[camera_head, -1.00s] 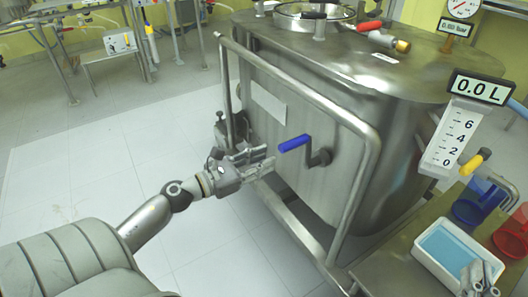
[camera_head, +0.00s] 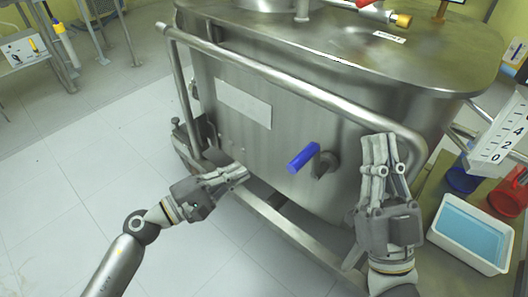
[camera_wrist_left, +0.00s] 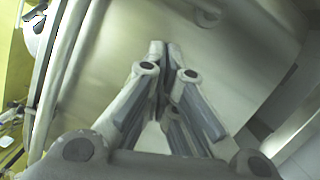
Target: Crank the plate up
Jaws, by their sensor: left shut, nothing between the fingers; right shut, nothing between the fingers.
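A crank with a blue handle (camera_head: 304,158) and a dark arm (camera_head: 324,164) sits on the front of the steel tank (camera_head: 300,110). In the head view, my left gripper (camera_head: 240,172) is to the left of the blue handle, apart from it, shut and empty. Its shut fingers also show in the left wrist view (camera_wrist_left: 164,50), with the grey tank wall beyond. My right gripper (camera_head: 377,142) is to the right of the crank, pointing up, shut and empty. The plate that the task names cannot be told for certain.
A steel rail (camera_head: 270,72) runs around the tank front, and a lower bar (camera_head: 265,212) runs beneath it. At right, a white tray with blue inside (camera_head: 436,238) stands on a bench near red (camera_head: 506,196) and blue (camera_head: 462,176) containers.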

